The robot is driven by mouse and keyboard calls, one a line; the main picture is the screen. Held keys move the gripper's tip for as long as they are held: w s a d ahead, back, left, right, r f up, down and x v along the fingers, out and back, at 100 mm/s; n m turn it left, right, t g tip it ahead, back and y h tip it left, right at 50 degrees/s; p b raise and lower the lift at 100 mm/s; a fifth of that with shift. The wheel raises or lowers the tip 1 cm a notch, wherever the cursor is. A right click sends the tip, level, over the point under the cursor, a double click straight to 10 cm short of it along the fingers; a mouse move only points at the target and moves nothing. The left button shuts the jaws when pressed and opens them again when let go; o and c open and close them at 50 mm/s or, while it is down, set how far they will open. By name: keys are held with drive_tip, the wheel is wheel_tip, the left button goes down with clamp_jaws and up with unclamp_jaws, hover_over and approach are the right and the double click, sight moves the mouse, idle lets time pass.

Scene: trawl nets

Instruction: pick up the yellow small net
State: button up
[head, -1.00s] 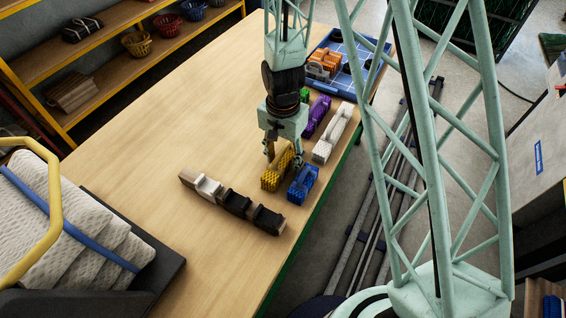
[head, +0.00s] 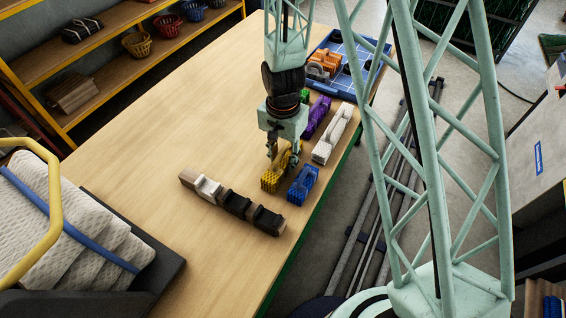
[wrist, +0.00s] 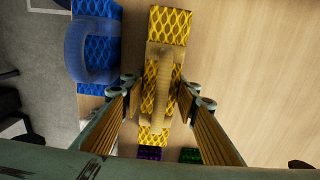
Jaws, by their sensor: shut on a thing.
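The yellow small net (head: 272,180) lies on the wooden table in the head view, with my gripper (head: 282,160) right over it. In the wrist view the yellow net (wrist: 172,27) shows a patterned block with a tan raised handle along its middle. My gripper (wrist: 158,100) has one finger on each side of the net's narrow middle and is shut on it. The net appears to rest on the table. Part of it is hidden behind the fingers in the head view.
A blue net (head: 303,185) lies close beside the yellow one. A row of brown, white and black blocks (head: 232,203) lies in front. White (head: 332,135) and purple (head: 316,116) nets and a blue tray (head: 341,82) lie farther back. The table's left (head: 150,130) is clear.

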sight(283, 151)
drive_tip(key=shift+r, duration=0.1)
drive_tip(key=shift+r+p, duration=0.6)
drive_tip(key=shift+r, duration=4.3)
